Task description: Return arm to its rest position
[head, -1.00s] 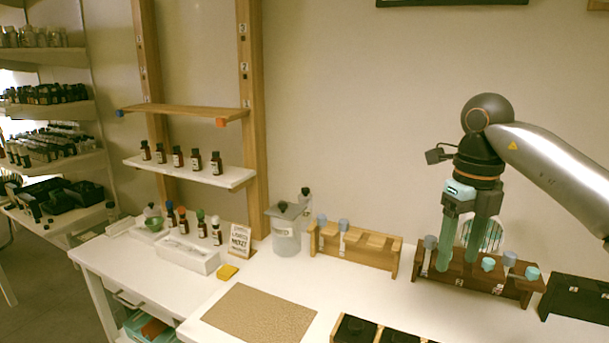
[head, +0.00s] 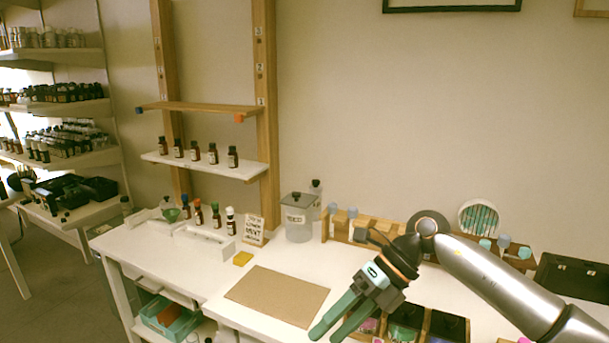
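My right gripper (head: 328,333), with green fingers, comes in from the right and hangs over the front of the white table (head: 262,254). It points down and to the left, near the lower right corner of the brown mat (head: 277,296). Its fingers are apart with nothing seen between them, and the tips are close to the bottom edge of the view. My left gripper is not in view.
A wooden rack (head: 339,227) stands behind my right arm, which partly hides a darker rack (head: 521,263). A compartmented box (head: 426,324) lies beside the gripper. A lidded jar (head: 297,222), sign (head: 254,230) and yellow sponge (head: 243,258) stand farther left. The mat is bare.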

